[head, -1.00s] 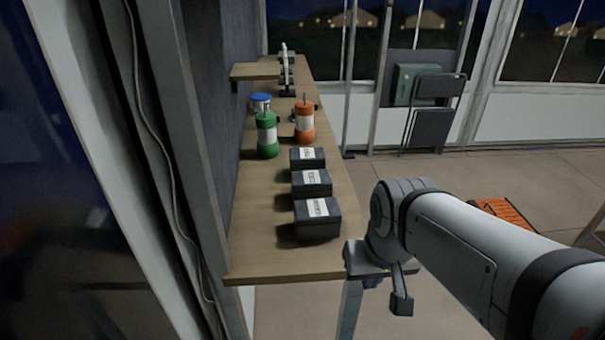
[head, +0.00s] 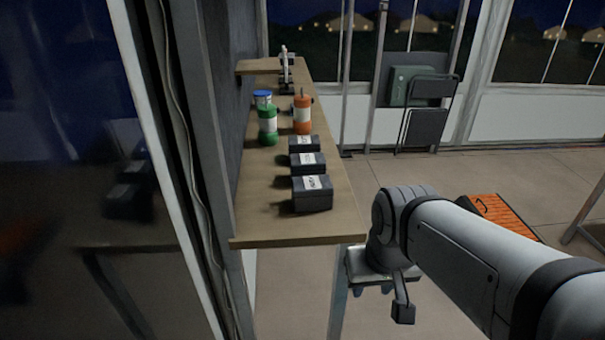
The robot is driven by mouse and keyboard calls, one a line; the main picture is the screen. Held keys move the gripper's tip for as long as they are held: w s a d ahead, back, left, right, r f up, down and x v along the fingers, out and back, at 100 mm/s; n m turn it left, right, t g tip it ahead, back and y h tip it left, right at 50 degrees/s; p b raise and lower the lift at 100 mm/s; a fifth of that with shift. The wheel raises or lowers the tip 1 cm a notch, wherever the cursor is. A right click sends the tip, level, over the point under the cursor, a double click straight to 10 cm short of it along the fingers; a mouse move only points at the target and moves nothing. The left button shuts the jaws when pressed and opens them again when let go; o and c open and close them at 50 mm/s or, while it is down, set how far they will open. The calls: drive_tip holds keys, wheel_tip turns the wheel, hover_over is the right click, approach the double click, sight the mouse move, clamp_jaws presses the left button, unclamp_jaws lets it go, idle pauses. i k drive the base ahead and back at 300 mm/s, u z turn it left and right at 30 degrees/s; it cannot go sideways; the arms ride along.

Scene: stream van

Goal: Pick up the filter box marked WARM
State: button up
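Three dark boxes with white labels stand in a row on a wooden bench. The near box (head: 312,195) is closest to the bench's front edge, with the middle box (head: 308,163) and the far box (head: 303,145) behind it. The label writing is too small to read, so I cannot tell which box is marked WARM. My gripper (head: 372,288) hangs at the end of my arm, right of and in front of the bench's near corner. It is apart from the boxes. Its fingers are small and partly hidden, and I see nothing held in it.
Behind the boxes on the bench (head: 262,225) stand a green canister (head: 267,126), an orange canister (head: 303,115) and a blue-lidded jar (head: 262,97). A wall and glass pane close off the left.

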sight(311, 193)
drive_tip(key=u, duration=0.05)
drive_tip(key=k, duration=0.6)
drive_tip(key=z, duration=0.5)
drive_tip(key=i, duration=1.05)
drive_tip(key=u, duration=1.55)
